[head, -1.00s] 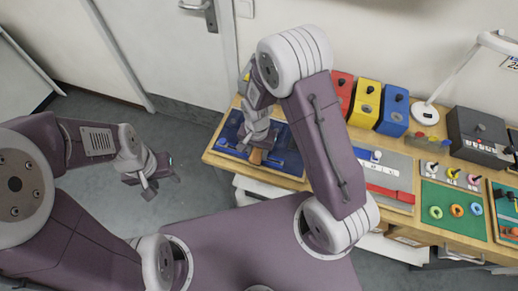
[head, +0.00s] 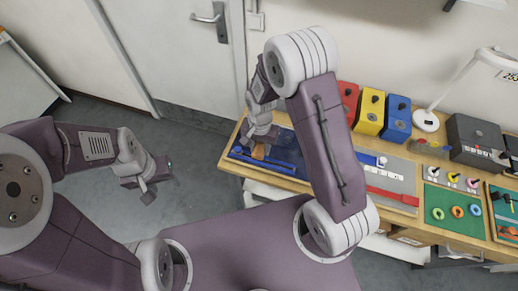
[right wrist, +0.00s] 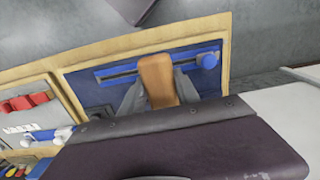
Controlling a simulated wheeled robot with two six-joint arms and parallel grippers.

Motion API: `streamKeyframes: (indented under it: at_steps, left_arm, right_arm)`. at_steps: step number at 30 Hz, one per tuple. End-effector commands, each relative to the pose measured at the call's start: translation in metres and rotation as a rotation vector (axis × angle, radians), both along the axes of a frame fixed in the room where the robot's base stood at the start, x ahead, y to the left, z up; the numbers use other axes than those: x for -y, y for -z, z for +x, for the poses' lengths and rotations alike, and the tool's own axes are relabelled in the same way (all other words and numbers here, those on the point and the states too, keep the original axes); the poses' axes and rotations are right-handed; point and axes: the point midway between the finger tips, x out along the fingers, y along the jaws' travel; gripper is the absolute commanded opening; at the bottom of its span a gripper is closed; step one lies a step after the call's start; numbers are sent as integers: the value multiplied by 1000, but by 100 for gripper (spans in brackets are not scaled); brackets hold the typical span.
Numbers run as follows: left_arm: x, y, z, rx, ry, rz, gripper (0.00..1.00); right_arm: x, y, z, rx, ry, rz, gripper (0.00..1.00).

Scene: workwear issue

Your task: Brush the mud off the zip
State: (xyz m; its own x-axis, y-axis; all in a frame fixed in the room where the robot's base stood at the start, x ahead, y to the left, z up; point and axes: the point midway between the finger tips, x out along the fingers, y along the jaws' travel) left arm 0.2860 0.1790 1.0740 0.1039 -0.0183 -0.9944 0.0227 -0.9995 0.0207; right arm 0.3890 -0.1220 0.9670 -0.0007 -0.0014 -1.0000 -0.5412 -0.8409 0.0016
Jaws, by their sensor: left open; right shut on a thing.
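The zip (right wrist: 115,75) is a dark line along a bright blue strip, on a blue panel (head: 285,160) at the left end of the bench. A round blue knob (right wrist: 207,60) sits at the strip's right end in the right wrist view. I cannot make out mud. My right gripper (head: 260,138) is shut on a brush with a tan wooden handle (right wrist: 157,78), over the panel. The brush covers part of the zip; its bristles are hidden, and I cannot tell if they touch. My left gripper (head: 147,188) is open and empty over the floor, away from the bench.
Red, yellow (head: 369,115) and blue boxes stand behind the panel. To its right lie a grey board with a red strap (head: 392,197) and a green board (head: 440,200) with coloured rings. A white lamp (head: 427,120) stands behind. Floor left of the bench is clear.

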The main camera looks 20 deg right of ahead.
Motion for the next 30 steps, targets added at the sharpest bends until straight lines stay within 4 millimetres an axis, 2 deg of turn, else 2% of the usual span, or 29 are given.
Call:
streamKeyframes:
  at_steps: [1,3,8,30]
  left_arm:
    - [0,-9,0,0,0,0,46]
    - [0,-15,0,0,0,0,46]
    - [0,-23,0,0,0,0,46]
    - [0,-22,0,0,0,0,46]
  right_arm:
    - [1,-9,1,0,1,0,0]
    - [2,-16,2,0,0,0,0]
    - [4,-25,4,0,-2,0,0]
    - [5,-24,4,0,-2,0,0]
